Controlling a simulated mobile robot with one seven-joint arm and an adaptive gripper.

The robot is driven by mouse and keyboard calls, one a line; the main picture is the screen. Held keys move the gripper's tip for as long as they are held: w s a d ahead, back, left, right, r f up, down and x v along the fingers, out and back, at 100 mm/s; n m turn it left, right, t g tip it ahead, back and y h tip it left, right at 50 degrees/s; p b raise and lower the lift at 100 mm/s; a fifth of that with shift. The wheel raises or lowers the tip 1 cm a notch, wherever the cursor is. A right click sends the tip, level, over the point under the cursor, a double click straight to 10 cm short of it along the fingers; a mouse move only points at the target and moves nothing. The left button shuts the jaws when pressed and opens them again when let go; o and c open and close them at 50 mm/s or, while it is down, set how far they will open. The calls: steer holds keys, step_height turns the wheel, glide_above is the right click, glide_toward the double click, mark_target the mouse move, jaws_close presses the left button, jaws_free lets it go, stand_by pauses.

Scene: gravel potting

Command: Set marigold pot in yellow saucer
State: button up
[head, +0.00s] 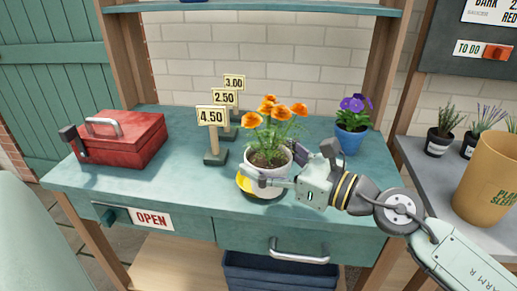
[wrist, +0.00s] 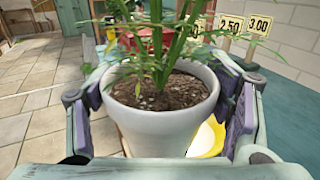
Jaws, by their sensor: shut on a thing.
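The marigold pot (head: 262,186) is white, with dark soil, green leaves and orange flowers. It is upright near the front of the teal bench, and it fills the middle of the wrist view (wrist: 165,128). My gripper (head: 277,176) comes from the right and is shut on the pot, one finger on each side. The yellow saucer (head: 243,183) shows at the pot's lower left in the head view, and behind the pot's lower right in the wrist view (wrist: 211,137). The pot hides most of the saucer. I cannot tell whether they touch.
Price signs (head: 213,118) stand on the bench behind the pot, to the left. A red toolbox (head: 125,142) is at the bench's left end. A blue pot with purple flowers (head: 349,139) stands at the back right. The bench between toolbox and signs is clear.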

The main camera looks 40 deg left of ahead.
mark_target(259, 153)
steer(key=w+a, duration=0.1)
steer(key=w+a+p, duration=0.1)
steer(key=a, duration=0.1)
steer(key=w+a, duration=0.1)
steer(key=shift+w+a+f+p, duration=0.1)
steer(key=shift+w+a+p, duration=0.2)
steer(key=shift+a, duration=0.1)
steer(key=shift+w+a+f, duration=0.2)
steer(key=shift+w+a, duration=0.05)
steer(key=shift+a, duration=0.15)
step_height(259, 153, down, 3)
steer(key=shift+r+p, duration=0.1)
steer(key=shift+p, duration=0.75)
steer(key=shift+f, duration=0.35)
steer(key=shift+f+b, duration=0.35)
steer(key=shift+b, duration=0.3)
steer(key=o, duration=1.6)
steer(key=shift+c, duration=0.2)
